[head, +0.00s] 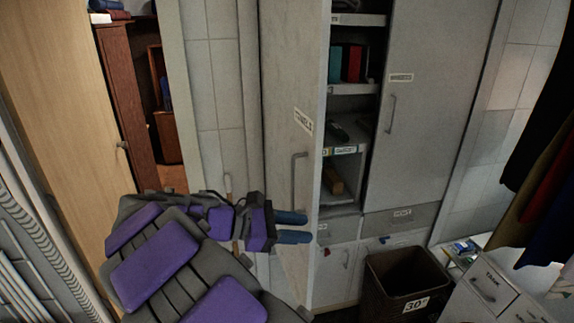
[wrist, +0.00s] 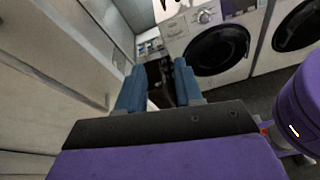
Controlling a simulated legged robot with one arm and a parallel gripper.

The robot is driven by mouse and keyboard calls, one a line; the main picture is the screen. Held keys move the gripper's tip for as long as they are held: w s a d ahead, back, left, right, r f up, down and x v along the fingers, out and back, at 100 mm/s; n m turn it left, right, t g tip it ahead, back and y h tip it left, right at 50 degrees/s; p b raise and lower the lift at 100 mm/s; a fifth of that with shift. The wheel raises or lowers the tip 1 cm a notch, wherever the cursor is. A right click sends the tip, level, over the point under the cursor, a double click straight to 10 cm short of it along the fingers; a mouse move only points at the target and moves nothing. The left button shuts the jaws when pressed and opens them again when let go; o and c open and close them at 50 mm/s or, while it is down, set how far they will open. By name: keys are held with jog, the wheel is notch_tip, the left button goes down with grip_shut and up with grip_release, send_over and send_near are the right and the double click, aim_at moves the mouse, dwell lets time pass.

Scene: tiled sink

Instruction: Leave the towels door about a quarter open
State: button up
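The towels door (head: 283,95) is a pale grey cupboard door with a paper label and a bar handle (head: 296,178). In the head view it stands swung out from the cupboard, with shelves showing to its right; its exact angle is hard to tell. My gripper (head: 305,227) has blue fingers spread apart with nothing between them. The fingers overlap the door's lower part, just below the handle; I cannot tell whether they touch it. In the wrist view my gripper (wrist: 160,75) is also open, and a pale panel with a handle is at the left.
A shut grey door (head: 432,130) is right of the shelves. A brown bin (head: 375,290) stands on the floor below. A wooden door (head: 60,110) stands at the left. Washing machines (wrist: 215,45) show at the back of the wrist view. Hanging clothes are at the far right.

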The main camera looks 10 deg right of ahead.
jog(key=w+a+r+n+t+h+p, duration=0.1)
jog(key=w+a+r+n+t+p, duration=0.15)
jog(key=a, duration=0.55)
jog(key=w+a+r+n+t+h+p, duration=0.1)
jog(key=w+a+r+n+t+h, duration=0.2)
jog(key=a, duration=0.6)
jog(key=w+d+b, duration=0.1)
jog(key=w+d, duration=0.1)
jog(key=d, duration=0.6)
jog(key=w+d+y+b, duration=0.1)
jog(key=w+d, duration=0.2)
jog(key=d, duration=0.6)
jog(key=shift+w+d+f, duration=0.2)
jog(key=shift+w+f, duration=0.1)
jog(key=shift+w, duration=0.05)
jog(key=shift+g, duration=0.25)
grip_shut()
jog(key=shift+r, duration=0.15)
